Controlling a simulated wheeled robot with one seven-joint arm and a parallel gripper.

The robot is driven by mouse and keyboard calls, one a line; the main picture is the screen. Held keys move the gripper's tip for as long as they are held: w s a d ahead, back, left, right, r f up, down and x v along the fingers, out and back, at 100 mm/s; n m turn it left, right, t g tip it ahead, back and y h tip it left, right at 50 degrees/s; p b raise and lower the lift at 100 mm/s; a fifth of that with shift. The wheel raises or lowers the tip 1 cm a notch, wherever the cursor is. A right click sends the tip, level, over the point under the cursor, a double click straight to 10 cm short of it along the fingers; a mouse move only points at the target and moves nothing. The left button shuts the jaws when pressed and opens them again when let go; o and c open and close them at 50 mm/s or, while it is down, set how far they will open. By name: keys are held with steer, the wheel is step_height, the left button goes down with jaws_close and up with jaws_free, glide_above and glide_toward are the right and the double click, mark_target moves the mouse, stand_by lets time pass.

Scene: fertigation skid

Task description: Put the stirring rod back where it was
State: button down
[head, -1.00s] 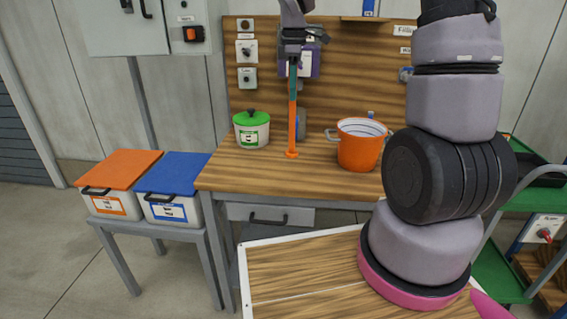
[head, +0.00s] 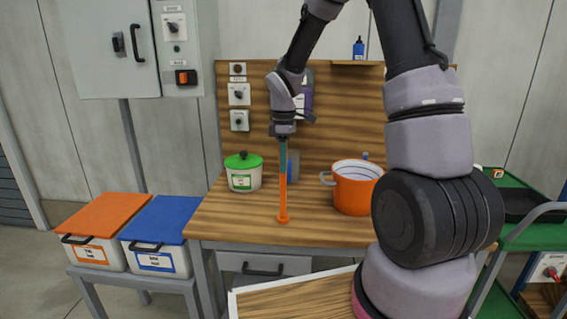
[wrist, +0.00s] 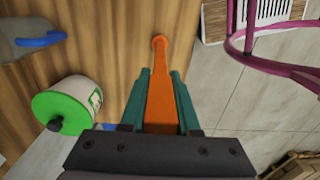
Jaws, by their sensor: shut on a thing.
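The stirring rod (head: 282,192) is orange, with a flared foot at its lower end. It hangs upright over the wooden worktop (head: 235,218), toward the front. My gripper (head: 282,150) is shut on its upper part. In the wrist view the rod (wrist: 160,55) runs between the teal fingers of my gripper (wrist: 161,85), its foot farthest away. I cannot tell whether the foot touches the worktop. The orange pot (head: 352,194) stands right of the rod, and the white pot with a green lid (head: 243,175) stands left of it; both are apart from the rod.
A wooden back panel (head: 345,110) with switches rises behind the worktop. A blue-grey object (head: 293,166) stands behind the rod. Orange-lidded (head: 98,213) and blue-lidded (head: 162,217) bins stand at the left. A green cart (head: 530,235) is at the right. The front worktop is clear.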

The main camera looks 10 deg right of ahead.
steer(key=shift+f, duration=0.15)
steer(key=c, duration=0.6)
jaws_free()
steer(key=shift+c, duration=0.2)
